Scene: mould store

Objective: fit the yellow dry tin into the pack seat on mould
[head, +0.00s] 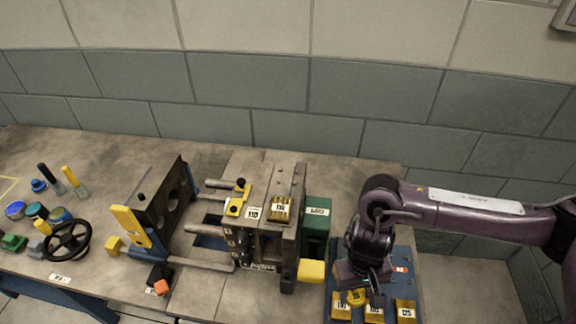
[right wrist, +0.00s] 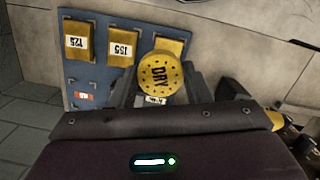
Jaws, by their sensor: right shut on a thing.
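The yellow dry tin is a round yellow cap with DRY and small holes on its top. It shows in the right wrist view (right wrist: 160,74) and, small and partly hidden, in the head view (head: 357,298). My right gripper (head: 364,295) points down over the blue board and is shut on the tin; its fingers also show in the right wrist view (right wrist: 155,92). The mould (head: 262,240) is a dark steel block left of the gripper, with a brass block marked 110 on top. I cannot make out its pack seat. My left gripper is not in view.
The blue board (head: 334,272) carries several yellow blocks with number labels, close around the tin. A green box (head: 316,226) and a yellow block (head: 311,271) stand between mould and gripper. A dark plate (head: 165,205), rods and a black handwheel (head: 67,241) lie further left.

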